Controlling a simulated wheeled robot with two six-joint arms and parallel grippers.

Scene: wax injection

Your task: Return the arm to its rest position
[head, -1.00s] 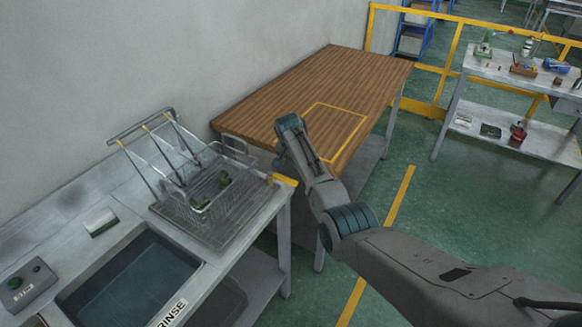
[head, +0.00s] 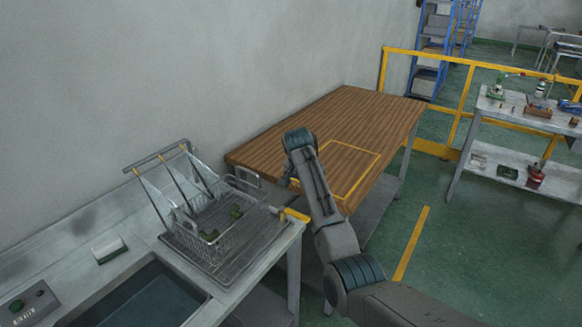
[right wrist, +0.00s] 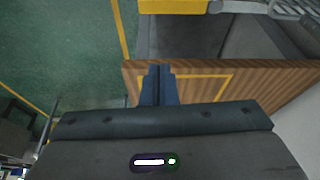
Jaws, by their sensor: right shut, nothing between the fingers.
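My right arm (head: 315,190) comes in from the bottom right of the head view and reaches to the front of the wooden table (head: 360,110). Its wrist is bent, and the gripper (head: 289,180) hangs on the far side, mostly hidden by the arm. In the right wrist view the two dark fingers (right wrist: 159,84) are together with nothing between them. They show in front of the wooden tabletop (right wrist: 270,78) and its yellow outline. My left gripper is not in view.
A wire basket (head: 193,228) with green pieces stands on a drain rack beside the rinse sink (head: 145,300), left of the arm. A yellow railing (head: 457,128) and a grey workbench (head: 525,121) are at the right. The green floor between is clear.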

